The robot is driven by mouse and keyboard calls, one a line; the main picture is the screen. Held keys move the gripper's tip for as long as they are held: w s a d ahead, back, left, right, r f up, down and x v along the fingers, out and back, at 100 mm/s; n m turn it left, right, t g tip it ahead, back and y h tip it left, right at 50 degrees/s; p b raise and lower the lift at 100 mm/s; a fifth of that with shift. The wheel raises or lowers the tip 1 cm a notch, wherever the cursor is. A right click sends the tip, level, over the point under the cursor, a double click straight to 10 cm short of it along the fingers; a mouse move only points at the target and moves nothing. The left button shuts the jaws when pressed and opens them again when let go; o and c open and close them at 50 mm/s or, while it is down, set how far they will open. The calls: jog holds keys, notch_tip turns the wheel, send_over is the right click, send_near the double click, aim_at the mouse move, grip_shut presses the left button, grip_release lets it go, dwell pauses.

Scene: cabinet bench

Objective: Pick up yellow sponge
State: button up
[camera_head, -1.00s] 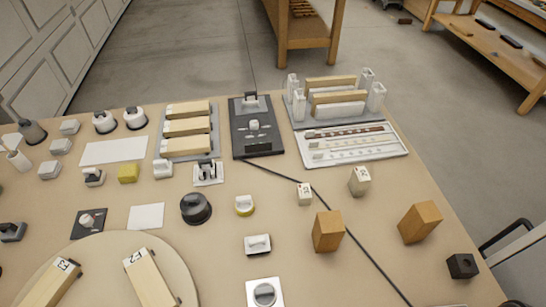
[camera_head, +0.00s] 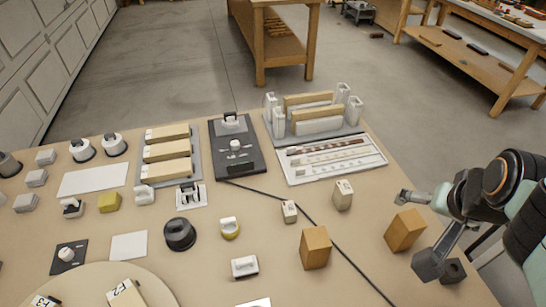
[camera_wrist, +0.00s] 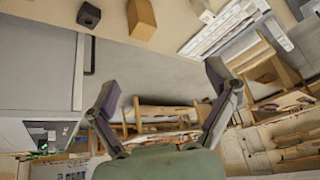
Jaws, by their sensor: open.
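The yellow sponge (camera_head: 109,202) is a small yellow block lying on the left part of the bench in the head view. It sits below a white sheet and to the left of a small white-handled piece. My gripper (camera_head: 418,229) is at the right edge of the bench, far to the right of the sponge. Its fingers are spread and empty, on either side of a wooden block's right end as seen from the head. In the wrist view my open gripper (camera_wrist: 162,85) has nothing between its fingers, and I cannot make out the sponge there.
Two wooden blocks (camera_head: 315,247) (camera_head: 405,230) and a black block (camera_head: 453,271) stand on the right side. A black knob (camera_head: 179,234), a yellow-based piece (camera_head: 229,228) and a cable lie between my gripper and the sponge. Racks and trays (camera_head: 330,160) stand at the back.

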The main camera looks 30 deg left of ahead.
jog(key=w+a+f+n+y, duration=0.1)
jog(key=w+a+f+n, duration=0.1)
jog(key=w+a, duration=0.7)
jog(key=w+a+f+n+y, duration=0.1)
jog(key=a+f, duration=0.2)
jog(key=a, duration=0.4)
jog(key=a+f+n, duration=0.1)
jog(key=a+f, duration=0.3)
jog(key=a, duration=0.3)
jog(key=n+g+h, duration=0.1)
jog(key=n+g, duration=0.3)
jog(key=n, duration=0.1)
send_near(229, 224)
jog(key=x, duration=0.6)
jog(key=shift+w+a+r, duration=0.1)
jog(key=shift+w+a, duration=0.05)
jog(key=shift+w, duration=0.15)
jog(key=shift+s+a, duration=0.15)
jog(key=shift+a, duration=0.05)
jog(key=x, duration=0.6)
jog(key=shift+f, duration=0.25)
jog(key=c, duration=1.1)
